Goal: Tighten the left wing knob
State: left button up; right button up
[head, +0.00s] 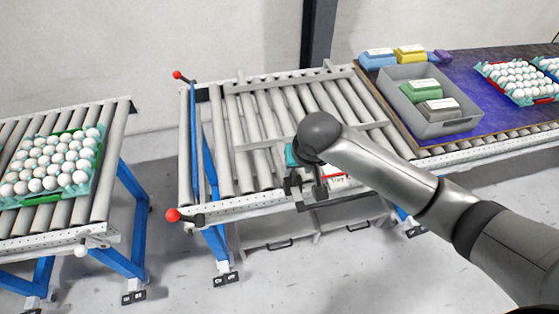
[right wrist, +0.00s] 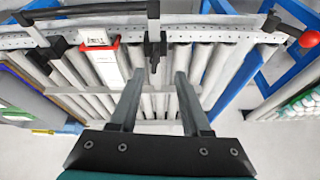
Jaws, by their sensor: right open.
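A black clamp (right wrist: 153,22) sits on the conveyor's perforated front rail in the right wrist view. A small dark knob-like part (right wrist: 154,50) is on it, which I take for the left wing knob; its wings are too small to make out clearly. A second black clamp (right wrist: 57,46) sits further left in that view. My right gripper (right wrist: 157,78) is open and empty, its two fingers pointing at the first clamp and apart from it. In the head view, my right gripper (head: 313,187) is over the front rail, and my arm partly hides the area. My left gripper is not in view.
A red-framed sign (right wrist: 98,38) stands beside the clamp. A red-tipped lever (head: 173,215) is at the conveyor's left end. An egg tray (head: 92,158) lies on the left conveyor. A grey bin (head: 402,98) stands on the right conveyor. Floor is clear between conveyors.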

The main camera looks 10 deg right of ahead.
aim_at(294, 172)
jog(key=shift+m+h, duration=0.3)
jog(key=b+x, duration=0.1)
jog(key=x, duration=0.3)
jog(key=w+b+x, duration=0.1)
jog(key=x, duration=0.3)
jog(key=w+b+x, duration=0.1)
jog(key=x, duration=0.3)
jog(key=shift+d+r, duration=0.2)
jog(key=shift+r, duration=0.05)
grip_shut()
dwell(0.4)
